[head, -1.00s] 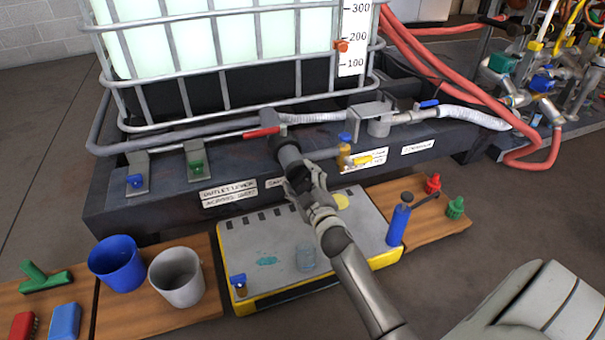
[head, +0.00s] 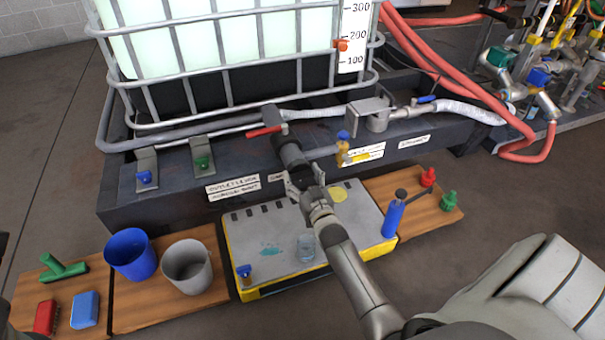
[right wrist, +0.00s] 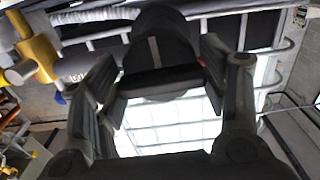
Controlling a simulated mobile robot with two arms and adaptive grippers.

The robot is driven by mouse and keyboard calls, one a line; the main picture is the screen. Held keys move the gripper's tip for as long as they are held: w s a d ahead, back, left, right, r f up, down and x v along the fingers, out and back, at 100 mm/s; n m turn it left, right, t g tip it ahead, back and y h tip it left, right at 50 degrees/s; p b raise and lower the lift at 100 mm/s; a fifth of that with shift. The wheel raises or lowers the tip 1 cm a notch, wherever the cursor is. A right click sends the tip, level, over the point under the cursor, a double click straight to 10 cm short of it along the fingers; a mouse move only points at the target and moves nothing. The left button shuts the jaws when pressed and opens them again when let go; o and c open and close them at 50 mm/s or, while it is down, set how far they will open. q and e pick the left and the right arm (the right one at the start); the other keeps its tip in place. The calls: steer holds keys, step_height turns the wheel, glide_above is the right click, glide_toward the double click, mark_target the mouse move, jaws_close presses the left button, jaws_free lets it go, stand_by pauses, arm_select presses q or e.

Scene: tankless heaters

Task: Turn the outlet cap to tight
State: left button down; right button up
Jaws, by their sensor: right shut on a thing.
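The outlet cap (head: 291,158) is the dark cylinder at the end of the outlet valve, below the white tank. A red lever (head: 264,131) sits on the valve just above it. My right gripper (head: 303,180) comes up from the lower right and is shut on the cap's near end. In the right wrist view the dark cap (right wrist: 158,45), with a pale line on it, sits between the two fingers of the gripper (right wrist: 160,80). The fingers partly hide the cap. My left gripper is not in view.
A grey tray (head: 275,228) with a yellow edge lies below the valve. A blue cup (head: 131,254) and a grey cup (head: 187,266) stand to its left. A blue pump bottle (head: 393,218) stands at its right. A small brass valve (head: 343,148) is right of the cap.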

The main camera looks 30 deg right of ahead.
steer(key=shift+m, duration=0.3)
steer(key=o, duration=1)
steer(key=v, duration=1.2)
